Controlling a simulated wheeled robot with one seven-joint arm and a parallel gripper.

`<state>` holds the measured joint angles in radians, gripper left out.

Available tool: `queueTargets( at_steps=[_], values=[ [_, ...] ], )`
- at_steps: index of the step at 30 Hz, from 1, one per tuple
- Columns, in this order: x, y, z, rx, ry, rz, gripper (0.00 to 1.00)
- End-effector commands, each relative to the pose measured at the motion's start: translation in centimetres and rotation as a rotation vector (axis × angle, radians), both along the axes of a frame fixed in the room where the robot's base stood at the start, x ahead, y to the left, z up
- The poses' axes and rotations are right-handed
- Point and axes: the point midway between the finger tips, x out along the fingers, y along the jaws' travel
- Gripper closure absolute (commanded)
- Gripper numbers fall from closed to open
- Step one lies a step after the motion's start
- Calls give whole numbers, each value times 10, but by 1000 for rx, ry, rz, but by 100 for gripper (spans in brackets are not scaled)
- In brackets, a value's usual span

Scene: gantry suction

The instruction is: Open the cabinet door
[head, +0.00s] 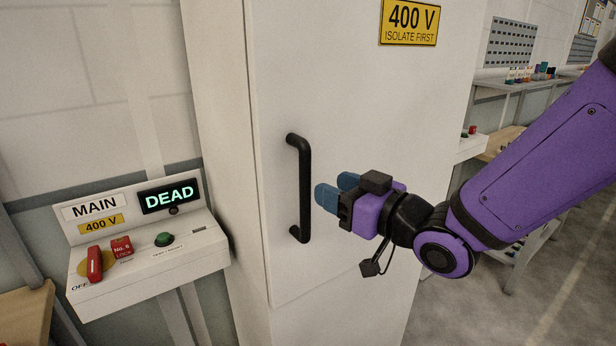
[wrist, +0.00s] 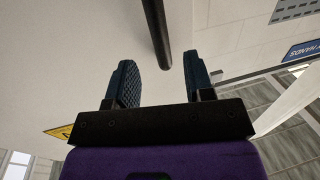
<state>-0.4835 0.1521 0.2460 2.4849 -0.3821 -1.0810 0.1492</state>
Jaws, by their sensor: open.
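The white cabinet door (head: 350,110) is shut, as far as the head view shows. A black vertical bar handle (head: 304,190) stands out from its left side. My gripper (head: 334,190) is just right of the handle in the head view, with its blue fingertips pointing at it. In the wrist view the two fingers (wrist: 160,82) are spread with nothing between them. The handle (wrist: 157,32) shows there beyond the fingertips, between their lines. It appears apart from both fingers.
A control box (head: 150,270) stands left of the cabinet, with a "DEAD" display (head: 168,196), a red switch (head: 94,264) at OFF and a green button (head: 164,239). A yellow "400 V ISOLATE FIRST" sign (head: 409,22) is on the door. Benches stand at the right.

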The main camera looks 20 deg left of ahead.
Motion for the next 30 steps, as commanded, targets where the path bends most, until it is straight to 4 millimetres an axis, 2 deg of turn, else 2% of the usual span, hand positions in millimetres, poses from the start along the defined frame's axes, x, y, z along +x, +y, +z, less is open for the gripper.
queueTargets(
  at_steps=[6,12,25,26,30],
  values=[
    [19,35,0,0,1,1,52],
    [32,56,0,-1,0,-1,52],
    [37,65,0,-1,0,-2,52],
    [37,65,0,-1,0,-2,54],
    [37,64,0,-1,0,-2,86]
  ],
)
